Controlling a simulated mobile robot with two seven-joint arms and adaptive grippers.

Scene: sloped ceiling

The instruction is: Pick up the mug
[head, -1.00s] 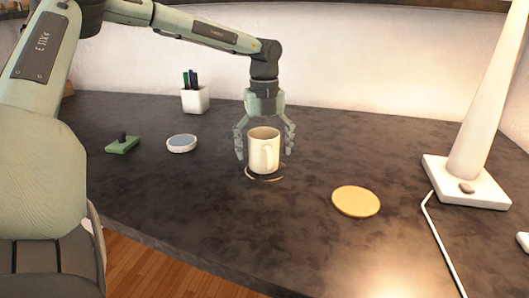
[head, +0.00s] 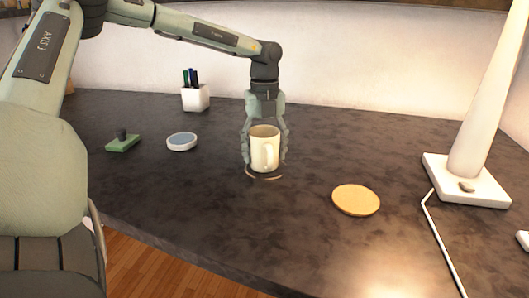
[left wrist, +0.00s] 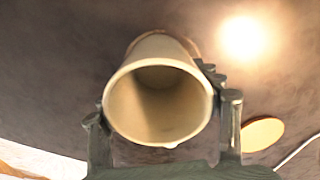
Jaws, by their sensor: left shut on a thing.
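In the left wrist view the mug (left wrist: 158,100) opens toward the camera and looks empty inside, with the fingers (left wrist: 165,125) at both sides. I cannot see any gap between the mug's base and the desk. My right gripper is not in view.
A round yellow coaster (head: 356,200) lies right of the mug. A white lamp base (head: 466,182) with a cable stands further right. A white round disc (head: 182,142), a green block (head: 122,144) and a white pen cup (head: 195,98) are at left. The desk in front is clear.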

